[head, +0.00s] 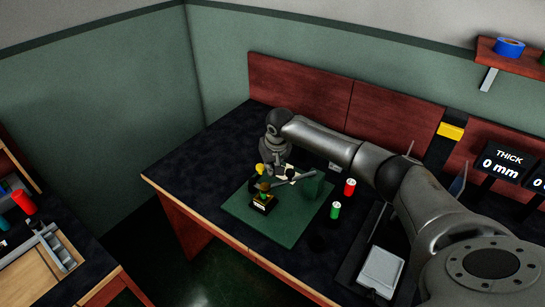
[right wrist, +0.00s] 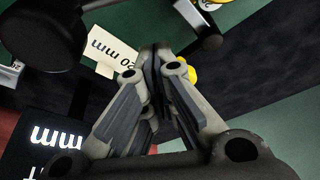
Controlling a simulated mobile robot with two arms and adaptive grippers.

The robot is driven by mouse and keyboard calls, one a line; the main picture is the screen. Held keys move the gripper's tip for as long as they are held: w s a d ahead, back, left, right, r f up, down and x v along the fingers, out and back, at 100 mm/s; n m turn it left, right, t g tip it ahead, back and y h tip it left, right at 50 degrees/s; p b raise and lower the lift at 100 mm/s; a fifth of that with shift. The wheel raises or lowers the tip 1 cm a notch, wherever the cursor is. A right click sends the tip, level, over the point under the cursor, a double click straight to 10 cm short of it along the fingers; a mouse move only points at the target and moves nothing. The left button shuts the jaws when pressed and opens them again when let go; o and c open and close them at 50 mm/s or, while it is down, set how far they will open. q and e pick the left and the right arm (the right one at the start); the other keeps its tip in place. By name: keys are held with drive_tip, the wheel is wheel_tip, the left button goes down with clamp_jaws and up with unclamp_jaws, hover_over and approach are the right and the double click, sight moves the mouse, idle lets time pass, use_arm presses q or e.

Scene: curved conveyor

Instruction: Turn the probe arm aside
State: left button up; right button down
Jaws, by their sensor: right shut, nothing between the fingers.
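The probe arm (head: 292,181) looks like a thin grey bar over a green mat (head: 290,233) in the head view. A yellow knob (head: 260,168) is beside the gripper; yellow also shows behind the fingers (right wrist: 191,74). I cannot tell whether the fingers touch the bar. My left gripper is out of view.
A white "20 mm" card (right wrist: 110,50) lies beside the fingers. A red spool (head: 349,187) and a green spool (head: 335,210) stand right of the mat. "THICK 0 mm" displays (head: 502,166) stand at the right. The tabletop (head: 215,157) left of the mat is clear.

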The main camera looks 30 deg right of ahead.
sight(290, 177)
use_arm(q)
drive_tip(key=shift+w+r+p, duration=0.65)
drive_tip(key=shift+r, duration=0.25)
use_arm(e)
drive_tip(key=s, duration=0.2)
drive_tip(key=s+r, duration=0.1)
drive_tip(key=s, duration=0.1)
drive_tip(key=shift+a+r, duration=0.1)
drive_tip(key=shift+a, duration=0.25)
use_arm(q)
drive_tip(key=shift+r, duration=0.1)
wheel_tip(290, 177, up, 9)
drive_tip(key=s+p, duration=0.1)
drive_tip(key=p, duration=0.8)
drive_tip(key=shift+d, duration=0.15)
use_arm(e)
drive_tip(key=s+n+y, duration=0.1)
drive_tip(key=s+n, duration=0.4)
drive_tip(key=s, duration=0.2)
drive_tip(key=shift+s+a+n+y, duration=0.3)
drive_tip(key=shift+a, duration=0.15)
